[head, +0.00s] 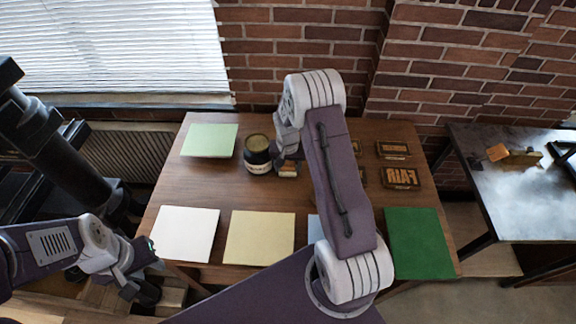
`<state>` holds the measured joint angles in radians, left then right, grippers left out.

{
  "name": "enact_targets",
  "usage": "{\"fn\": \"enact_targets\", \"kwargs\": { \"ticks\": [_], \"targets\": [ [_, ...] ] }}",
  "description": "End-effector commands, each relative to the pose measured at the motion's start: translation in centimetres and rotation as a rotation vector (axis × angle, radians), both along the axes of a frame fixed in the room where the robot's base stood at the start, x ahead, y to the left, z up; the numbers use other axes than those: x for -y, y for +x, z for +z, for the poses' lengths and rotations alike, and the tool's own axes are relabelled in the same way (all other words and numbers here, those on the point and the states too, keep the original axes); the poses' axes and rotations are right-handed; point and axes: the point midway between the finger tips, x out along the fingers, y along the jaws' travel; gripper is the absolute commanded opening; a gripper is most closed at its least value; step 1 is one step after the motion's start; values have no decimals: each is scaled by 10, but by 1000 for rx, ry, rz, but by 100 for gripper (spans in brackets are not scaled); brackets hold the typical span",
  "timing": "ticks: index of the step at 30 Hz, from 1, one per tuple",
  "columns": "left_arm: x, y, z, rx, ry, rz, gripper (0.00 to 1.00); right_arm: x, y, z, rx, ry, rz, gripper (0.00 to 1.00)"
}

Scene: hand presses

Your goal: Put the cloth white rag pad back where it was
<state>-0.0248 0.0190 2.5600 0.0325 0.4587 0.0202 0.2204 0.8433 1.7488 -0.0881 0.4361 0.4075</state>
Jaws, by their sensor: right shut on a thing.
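My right gripper (287,163) is over the back middle of the wooden table, just right of a dark jar. It is shut on a small pale and brown thing (288,171), low over or touching the tabletop. This may be the white rag pad, but the gripper hides much of it and I cannot tell for sure. No other rag pad is clearly seen. My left gripper (148,290) is off the table's front left corner, apart from everything on it; its finger gap is unclear.
The table (205,185) bears a dark jar (258,160), coloured sheets: light green (209,140), white (185,234), cream (260,237), blue (314,228), dark green (419,243), and several lettered blocks (400,177). A side table (510,190) stands right.

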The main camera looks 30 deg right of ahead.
Motion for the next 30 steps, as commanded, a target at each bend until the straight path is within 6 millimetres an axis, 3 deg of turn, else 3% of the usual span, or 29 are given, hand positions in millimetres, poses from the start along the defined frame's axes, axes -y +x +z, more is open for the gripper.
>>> {"fn": "enact_targets", "kwargs": {
  "ticks": [7,8,9,21,30],
  "targets": [
    [0,0,-4,0,0,0,36,0,0,-4,0,0,0,20],
    [0,0,-4,0,0,0,36,0,0,-4,0,0,0,61],
    [0,0,-3,0,0,0,36,0,0,-3,0,0,0,67],
    [0,0,0,0,0,0,36,0,0,5,2,0,0,67],
    [0,0,-3,0,0,0,36,-4,-5,62,5,-1,0,67]
  ]
}}
